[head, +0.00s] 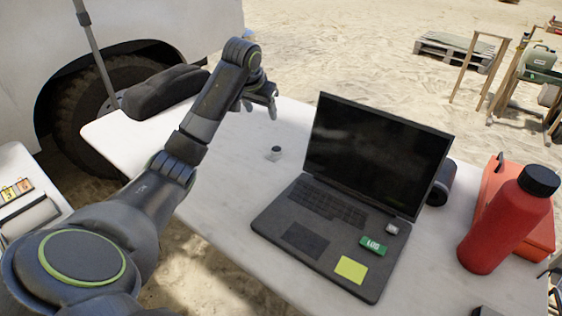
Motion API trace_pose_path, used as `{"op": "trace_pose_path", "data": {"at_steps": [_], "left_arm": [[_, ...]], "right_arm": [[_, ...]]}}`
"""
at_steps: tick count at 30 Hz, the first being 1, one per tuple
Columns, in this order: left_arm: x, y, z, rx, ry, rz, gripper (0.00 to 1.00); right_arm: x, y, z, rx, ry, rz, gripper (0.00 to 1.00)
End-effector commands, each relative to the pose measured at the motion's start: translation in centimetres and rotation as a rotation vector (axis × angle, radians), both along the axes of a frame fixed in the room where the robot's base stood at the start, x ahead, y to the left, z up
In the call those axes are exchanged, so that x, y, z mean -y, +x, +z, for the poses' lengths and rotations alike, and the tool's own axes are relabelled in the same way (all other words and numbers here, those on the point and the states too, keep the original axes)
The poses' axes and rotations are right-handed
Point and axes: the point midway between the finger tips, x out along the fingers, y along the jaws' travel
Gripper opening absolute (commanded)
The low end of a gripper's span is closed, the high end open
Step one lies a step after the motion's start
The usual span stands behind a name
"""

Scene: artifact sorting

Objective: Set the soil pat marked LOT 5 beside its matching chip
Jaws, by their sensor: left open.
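My left gripper (260,105) is open and empty over the far part of the white table (215,170), fingers pointing down. A small pale piece with a dark top (275,154) stands alone on the table, nearer than the gripper and apart from it. I cannot tell whether it is the soil pat. A green tag with white lettering (373,246) lies on the laptop's palm rest; its text is too small to read surely. Yellow numbered chips (16,190) show on a white surface at the left edge. No LOT 5 mark is clearly readable. My right gripper is not in view.
The open laptop (280,220) fills the middle of the table, with a yellow note (351,269) and a small grey piece (392,229) on it. A red bottle (505,220) and red case (500,185) stand right. A dark bag (165,88) lies far left.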

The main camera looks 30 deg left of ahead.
Motion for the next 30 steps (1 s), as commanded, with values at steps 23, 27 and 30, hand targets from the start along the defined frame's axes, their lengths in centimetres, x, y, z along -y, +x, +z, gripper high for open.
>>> {"op": "trace_pose_path", "data": {"at_steps": [23,27,30], "left_arm": [[0.5,3.8,-10.5,-0.051,-0.056,-0.015,0.58],[0.5,4.1,-11.1,-0.050,-0.055,-0.016,0.58],[0.7,4.2,-12.3,-0.053,-0.056,-0.016,0.58]], "right_arm": [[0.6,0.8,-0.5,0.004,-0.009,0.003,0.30],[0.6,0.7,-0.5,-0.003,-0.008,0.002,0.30],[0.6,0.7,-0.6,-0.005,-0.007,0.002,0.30]]}}
